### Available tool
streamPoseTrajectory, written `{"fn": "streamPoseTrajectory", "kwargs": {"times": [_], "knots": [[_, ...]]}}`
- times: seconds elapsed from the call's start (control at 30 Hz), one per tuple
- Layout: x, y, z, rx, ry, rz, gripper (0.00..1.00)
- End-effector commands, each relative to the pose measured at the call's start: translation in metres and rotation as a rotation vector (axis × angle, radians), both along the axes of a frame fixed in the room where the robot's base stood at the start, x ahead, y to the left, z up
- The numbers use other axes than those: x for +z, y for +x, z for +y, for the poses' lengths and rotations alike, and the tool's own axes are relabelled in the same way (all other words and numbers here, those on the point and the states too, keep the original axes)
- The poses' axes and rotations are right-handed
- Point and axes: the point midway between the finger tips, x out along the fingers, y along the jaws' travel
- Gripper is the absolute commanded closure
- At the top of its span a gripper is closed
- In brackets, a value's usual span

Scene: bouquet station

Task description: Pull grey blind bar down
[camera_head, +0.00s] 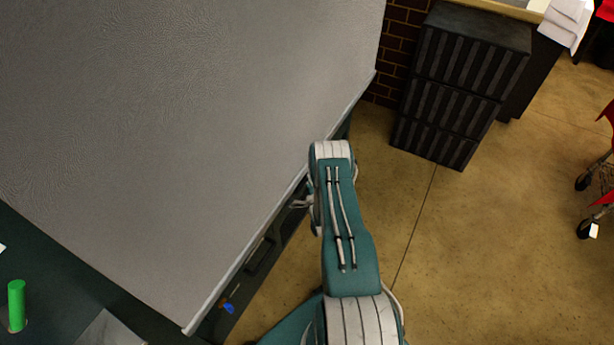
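The grey blind (190,120) fills the upper left of the head view as a wide textured sheet. Its pale grey bar (232,272) runs along the lower right edge, slanting from bottom centre-left up to the brick wall. My teal and white arm reaches up the middle of the view. My gripper (300,203) shows only as a small grey part left of the arm, close to the bar. The arm hides most of it. I cannot tell whether it touches the bar or whether its fingers are open.
A dark counter (50,270) lies below the blind, with a green cylinder (16,305) at the lower left. A small blue item (228,307) is near the bar's lower end. A black drawer unit (460,85) stands at upper right. Open tan floor (480,250) lies right of my arm.

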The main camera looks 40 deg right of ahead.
Motion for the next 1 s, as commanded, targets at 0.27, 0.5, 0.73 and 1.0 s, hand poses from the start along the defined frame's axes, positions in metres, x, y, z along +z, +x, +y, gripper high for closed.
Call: {"fn": "streamPoseTrajectory", "kwargs": {"times": [0.27,0.5,0.73,1.0], "knots": [[-0.002,0.000,0.000,0.002,0.000,0.001,1.00],[-0.035,0.001,0.001,0.003,0.001,0.004,1.00],[-0.075,0.001,0.001,0.004,-0.001,0.003,1.00],[-0.114,0.002,0.001,0.005,-0.001,0.001,1.00]]}}
